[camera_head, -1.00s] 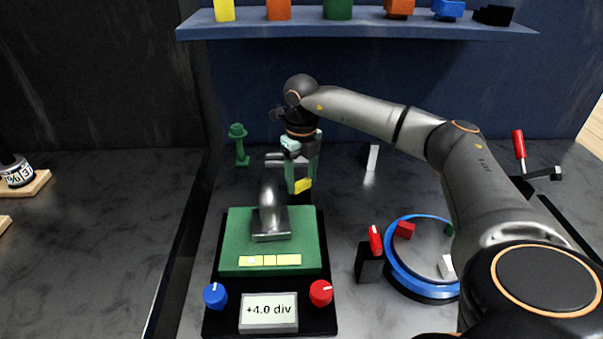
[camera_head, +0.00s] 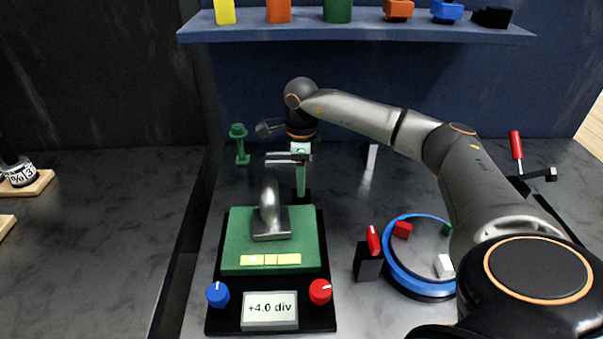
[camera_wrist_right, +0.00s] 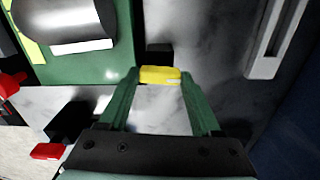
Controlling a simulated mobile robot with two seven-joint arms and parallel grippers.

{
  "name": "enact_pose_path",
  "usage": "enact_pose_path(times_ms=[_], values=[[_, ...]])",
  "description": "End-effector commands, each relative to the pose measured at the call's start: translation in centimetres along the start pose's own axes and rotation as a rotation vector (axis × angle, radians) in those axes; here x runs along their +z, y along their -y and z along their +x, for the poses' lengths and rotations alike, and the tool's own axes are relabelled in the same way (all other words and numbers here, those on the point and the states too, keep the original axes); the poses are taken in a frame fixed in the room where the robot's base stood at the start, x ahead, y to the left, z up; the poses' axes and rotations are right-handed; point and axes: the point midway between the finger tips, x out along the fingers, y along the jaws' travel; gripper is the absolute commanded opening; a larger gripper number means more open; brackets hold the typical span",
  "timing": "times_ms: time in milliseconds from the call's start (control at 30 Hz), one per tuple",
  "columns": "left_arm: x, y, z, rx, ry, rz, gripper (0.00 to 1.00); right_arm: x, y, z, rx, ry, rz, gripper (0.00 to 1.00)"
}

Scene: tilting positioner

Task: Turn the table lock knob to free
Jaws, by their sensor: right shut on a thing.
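My right gripper (camera_head: 301,190) points down just behind the green tilting block (camera_head: 240,230) of the positioner. In the right wrist view its green fingers (camera_wrist_right: 160,80) are shut on a yellow bar-shaped knob (camera_wrist_right: 160,75), held between the tips. In the head view the fingers are edge-on and hide the yellow knob. No label on it is visible. At the positioner's front are a blue knob (camera_head: 217,294), a red knob (camera_head: 320,291) and a display (camera_head: 269,311) reading +4.0 div. My left gripper is not in view.
A grey metal piece (camera_head: 270,220) stands on the green block, close to the gripper. A green post (camera_head: 240,145) is behind left, a white upright bar (camera_head: 371,157) behind right. A red lever on a black block (camera_head: 368,262) and a blue-rimmed turntable (camera_head: 392,272) are to the right.

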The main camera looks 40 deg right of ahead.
Motion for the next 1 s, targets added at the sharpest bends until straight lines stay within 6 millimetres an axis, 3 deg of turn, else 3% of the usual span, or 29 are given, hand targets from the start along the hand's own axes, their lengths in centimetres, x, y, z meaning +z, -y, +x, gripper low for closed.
enact_pose_path(times_ms=[300,800,833,1000], values=[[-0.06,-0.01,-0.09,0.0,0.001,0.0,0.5,0.07,0.06,-0.12,-0.002,0.004,-0.103,0.09],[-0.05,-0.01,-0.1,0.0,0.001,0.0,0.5,0.1,0.05,-0.13,-0.003,0.004,-0.121,0.09],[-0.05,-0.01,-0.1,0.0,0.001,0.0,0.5,0.1,0.05,-0.13,-0.003,0.004,-0.121,0.67],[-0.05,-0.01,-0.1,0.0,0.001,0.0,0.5,0.07,0.03,-0.09,-0.002,0.003,-0.12,0.86]])
